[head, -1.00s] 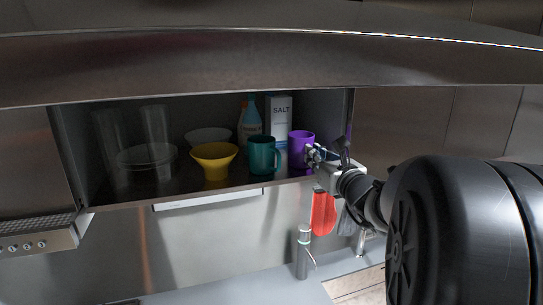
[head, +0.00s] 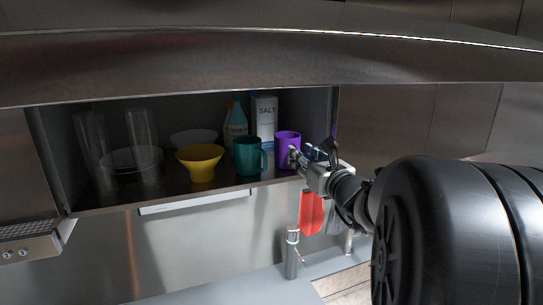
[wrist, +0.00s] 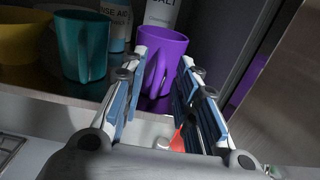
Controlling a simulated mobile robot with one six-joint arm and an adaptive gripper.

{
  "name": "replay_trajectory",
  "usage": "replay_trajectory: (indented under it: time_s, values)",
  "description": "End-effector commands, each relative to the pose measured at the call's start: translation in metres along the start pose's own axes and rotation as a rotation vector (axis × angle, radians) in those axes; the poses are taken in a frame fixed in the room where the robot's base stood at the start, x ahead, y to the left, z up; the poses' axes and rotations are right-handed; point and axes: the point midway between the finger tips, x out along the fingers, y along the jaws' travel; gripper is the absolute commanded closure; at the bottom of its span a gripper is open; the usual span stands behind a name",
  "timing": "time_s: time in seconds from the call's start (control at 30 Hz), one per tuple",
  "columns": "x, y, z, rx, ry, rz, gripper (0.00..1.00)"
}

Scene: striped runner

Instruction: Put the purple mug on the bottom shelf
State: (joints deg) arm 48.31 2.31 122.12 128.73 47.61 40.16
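The purple mug (head: 285,146) stands upright near the right end of the open cabinet, on its floor (head: 225,187). It also shows in the wrist view (wrist: 170,46), with its handle facing my gripper. My gripper (head: 294,153) is at the mug's front right. In the wrist view my gripper (wrist: 164,60) is open, one finger on each side of the handle. There is a gap between the fingers, and I cannot tell whether either touches the mug.
A teal mug (head: 247,157) stands close left of the purple mug, with a yellow bowl (head: 200,162) beyond it. A salt box (head: 265,118) and a blue bottle (head: 236,123) stand behind. Clear glassware fills the left. The cabinet's side wall is close on the right.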

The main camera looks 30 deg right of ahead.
Motion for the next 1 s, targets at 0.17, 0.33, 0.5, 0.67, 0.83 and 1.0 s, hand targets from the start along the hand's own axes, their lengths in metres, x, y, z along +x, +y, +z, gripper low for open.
replay_trajectory:
  time_s: [0.17, 0.33, 0.5, 0.67, 0.83, 1.0]
  values:
    - [-0.039, -0.002, 0.000, -0.003, -0.001, -0.006, 0.71]
    - [-0.075, -0.002, 0.000, -0.002, 0.000, -0.006, 0.71]
    - [-0.099, -0.001, 0.000, -0.001, 0.001, -0.004, 0.71]
    - [-0.108, 0.000, -0.001, 0.000, 0.001, -0.002, 0.71]
    - [-0.109, 0.000, -0.001, 0.000, 0.002, 0.000, 0.71]
    - [-0.109, 0.000, -0.001, 0.000, 0.001, -0.001, 0.71]
